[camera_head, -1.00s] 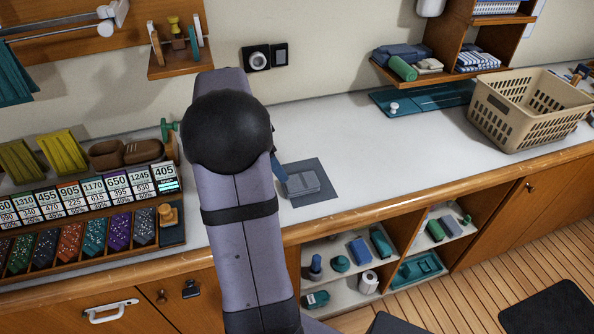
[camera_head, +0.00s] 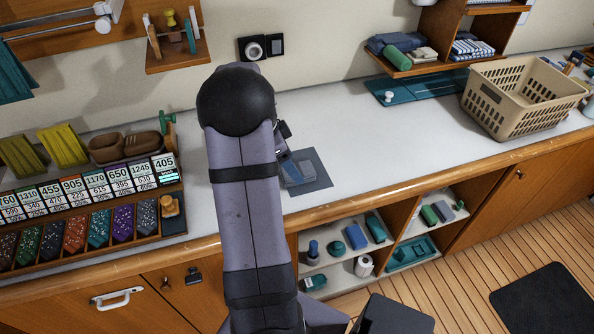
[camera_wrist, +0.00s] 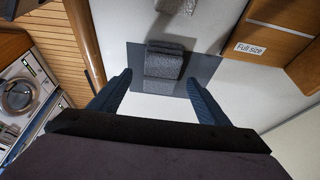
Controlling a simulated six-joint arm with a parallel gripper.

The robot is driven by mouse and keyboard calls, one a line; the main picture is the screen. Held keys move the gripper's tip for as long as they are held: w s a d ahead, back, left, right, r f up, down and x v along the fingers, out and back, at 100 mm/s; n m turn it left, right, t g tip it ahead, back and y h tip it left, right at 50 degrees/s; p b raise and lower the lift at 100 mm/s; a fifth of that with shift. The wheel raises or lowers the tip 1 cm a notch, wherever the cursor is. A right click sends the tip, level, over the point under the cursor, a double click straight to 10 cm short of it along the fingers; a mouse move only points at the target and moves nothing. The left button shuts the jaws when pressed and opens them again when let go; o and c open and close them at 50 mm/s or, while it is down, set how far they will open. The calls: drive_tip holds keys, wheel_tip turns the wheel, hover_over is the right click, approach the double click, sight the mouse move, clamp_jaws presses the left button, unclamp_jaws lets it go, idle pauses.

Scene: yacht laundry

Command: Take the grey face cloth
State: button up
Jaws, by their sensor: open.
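A folded grey cloth (camera_wrist: 163,64) lies on a dark grey mat (camera_wrist: 205,68) in the wrist view. In the head view the cloth (camera_head: 298,172) lies on the same mat (camera_head: 318,180) on the white counter, partly hidden by my gripper. My gripper (camera_wrist: 158,92) is open, its two blue fingers apart and empty. The cloth shows beyond the fingertips, between their lines; the height gap cannot be told. In the head view my arm hides most of the gripper.
Another grey piece (camera_wrist: 176,5) shows at the wrist view's top edge. A beige basket (camera_head: 522,100) stands at the counter's right. The counter right of the mat is clear.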

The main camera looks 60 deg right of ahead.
drive_tip(key=shift+p+x, duration=0.55)
drive_tip(key=shift+x, duration=1)
drive_tip(key=shift+f+b, duration=0.3)
drive_tip(key=shift+b, duration=0.3)
drive_tip(key=c, duration=1.3)
